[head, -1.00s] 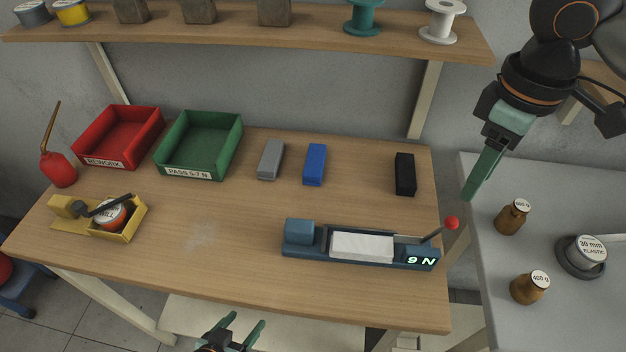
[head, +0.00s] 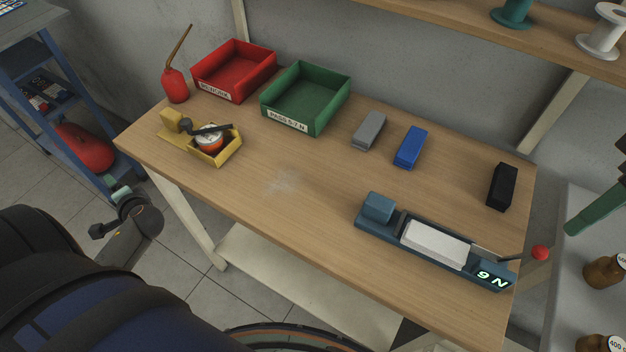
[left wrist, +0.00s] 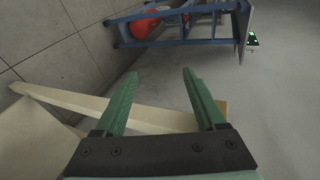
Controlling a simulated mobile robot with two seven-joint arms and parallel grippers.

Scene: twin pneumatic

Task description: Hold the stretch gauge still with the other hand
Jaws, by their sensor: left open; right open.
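The stretch gauge (head: 385,229) is a long blue device with a white pad on top, a red-knobbed lever at its right end and a display reading 9 N. It lies on the wooden bench near the front right edge in the head view. Neither gripper touches it. My right gripper (head: 592,208) is at the right edge, partly cut off, beyond the gauge's lever end. My left gripper (left wrist: 155,100) is open and empty in the left wrist view, with floor and a bench leg beyond its fingers.
A red tray (head: 235,72), a green tray (head: 305,98) and a yellow fixture (head: 228,151) stand on the left of the bench. Grey (head: 369,130), blue (head: 410,147) and black (head: 502,187) blocks lie behind the gauge. The bench middle is clear. Brown bottles (head: 604,271) stand at right.

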